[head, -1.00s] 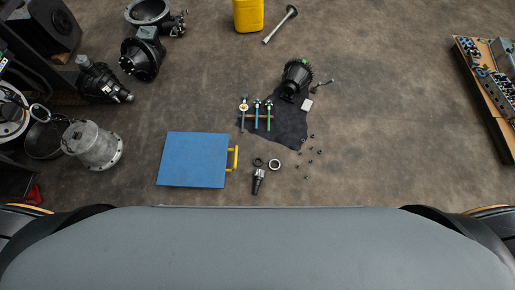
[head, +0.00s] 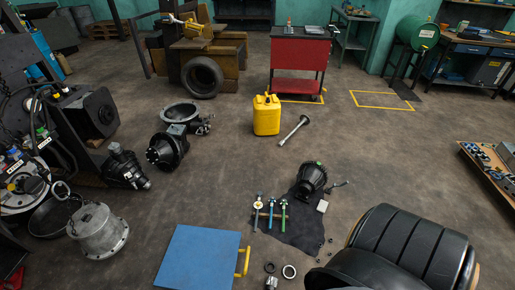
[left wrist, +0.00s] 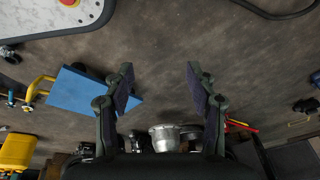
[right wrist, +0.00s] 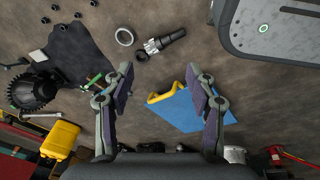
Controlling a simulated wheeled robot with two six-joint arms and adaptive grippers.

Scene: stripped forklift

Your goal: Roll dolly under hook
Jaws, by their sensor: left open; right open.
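The dolly is a flat blue platform (head: 198,258) with a yellow handle (head: 243,262) on its right side, at the bottom of the head view. It stands on the floor. The left wrist view shows the blue platform (left wrist: 88,93) behind and left of my left gripper (left wrist: 158,82), which is open and empty. The right wrist view shows the platform (right wrist: 190,110) and handle (right wrist: 165,92) beyond my open, empty right gripper (right wrist: 160,82). Neither gripper touches the dolly. I cannot make out a hook in any view.
A grey metal housing (head: 98,232) and dark gear units (head: 168,150) lie left of the dolly. A dark cloth (head: 290,228) with parts lies to its right. A yellow canister (head: 266,115) and red cart (head: 299,60) stand farther back. Open floor lies around the middle.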

